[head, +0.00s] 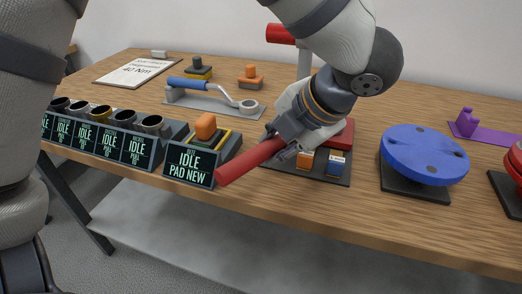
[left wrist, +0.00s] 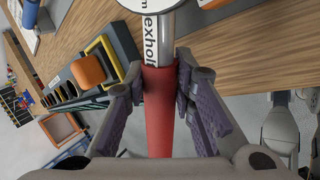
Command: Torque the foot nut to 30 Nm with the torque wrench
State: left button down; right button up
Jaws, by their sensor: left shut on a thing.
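My left gripper (head: 285,150) is shut around the red handle (head: 248,162) of a tool, near the table's front edge. In the left wrist view the red handle (left wrist: 159,110) runs between both fingers. A grey shaft (left wrist: 158,42) with partly readable print leads up from it to a pale round part (left wrist: 150,3). I cannot tell whether this is the torque wrench. A blue-handled wrench (head: 190,83) with a ring end lies on a grey pad behind. I cannot make out the foot nut. My right gripper is not in view.
A row of dark IDLE display units (head: 108,145) and a PAD NEW unit (head: 188,168) line the left front. A blue disc (head: 424,153) stands at right, with a purple block (head: 467,122) beyond.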

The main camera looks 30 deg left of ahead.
pick_arm(q)
jog(key=shift+w+a+m, duration=0.25)
jog(key=shift+a+m, duration=0.05)
jog(key=shift+a, duration=0.1)
jog(key=shift+t, duration=0.3)
jog(key=shift+d, duration=0.25)
jog(key=shift+s+d+n, duration=0.2)
jog(key=shift+d+n, duration=0.2)
jog(key=shift+d, duration=0.05)
dwell(0.5)
